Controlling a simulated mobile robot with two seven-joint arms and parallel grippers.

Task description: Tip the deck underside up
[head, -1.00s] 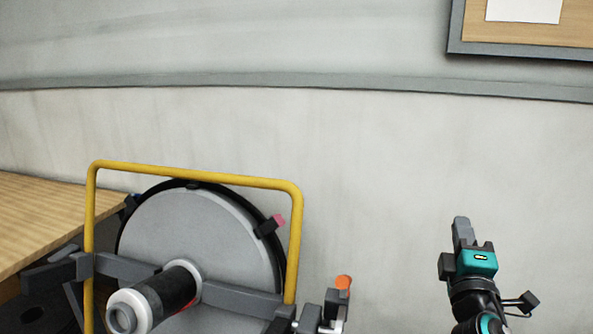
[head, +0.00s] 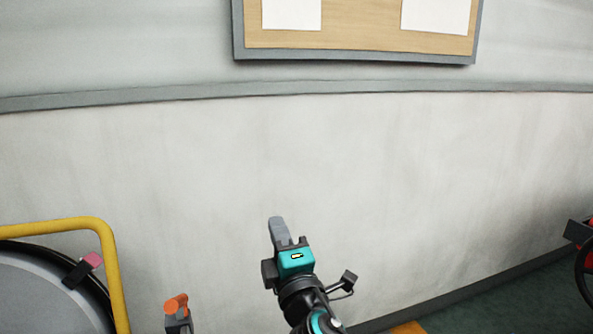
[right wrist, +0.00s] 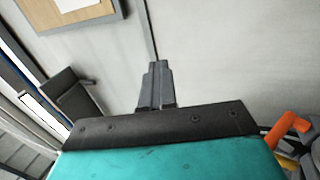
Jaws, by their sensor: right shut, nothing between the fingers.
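The deck is a round grey disc (head: 45,300) with a black rim, standing tipped up at the lower left of the head view and cut off by the frame edge. A yellow tube frame (head: 85,226) arches over it. A black clip with a pink end (head: 83,270) sits at its rim. My right gripper (head: 277,228) is shut and empty, raised in front of the wall, to the right of the deck and apart from it. Its closed fingers also show in the right wrist view (right wrist: 155,86). My left gripper is out of view.
An orange-topped lever (head: 176,304) stands between the yellow frame and my right arm; an orange part shows in the right wrist view (right wrist: 290,128). A framed board (head: 360,28) hangs on the wall. A dark and red object (head: 580,235) is at the far right. Floor is clear before it.

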